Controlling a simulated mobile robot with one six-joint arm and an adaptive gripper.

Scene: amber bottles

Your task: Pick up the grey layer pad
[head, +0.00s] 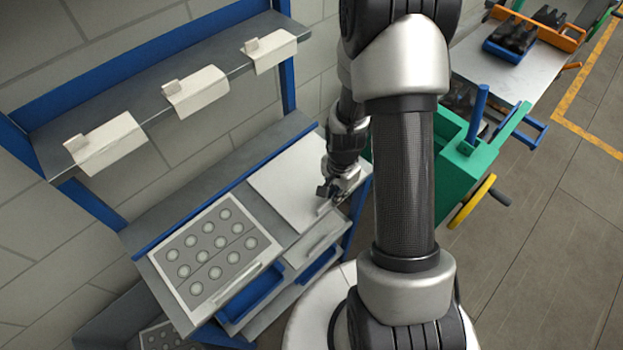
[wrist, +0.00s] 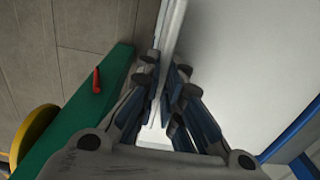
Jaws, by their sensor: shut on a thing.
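The grey layer pad appears as a flat, plain pale grey sheet (head: 290,182) on the right part of the bench top in the head view. In the wrist view its broad face (wrist: 240,65) fills the right side, with a raised pale strip along its edge. My gripper (head: 335,192) is at the pad's right edge. In the wrist view my gripper (wrist: 168,85) has its fingers on both sides of the raised strip, shut on it. The fingers hide part of the strip. The pad looks flat on the bench; I cannot tell any lift.
A tray with several round spots (head: 215,250) lies left of the pad. Blue bins (head: 255,290) sit below the bench top. A shelf (head: 150,95) with white folded pieces is above. A green cart (head: 455,165) with a yellow wheel (head: 470,200) stands close on the right.

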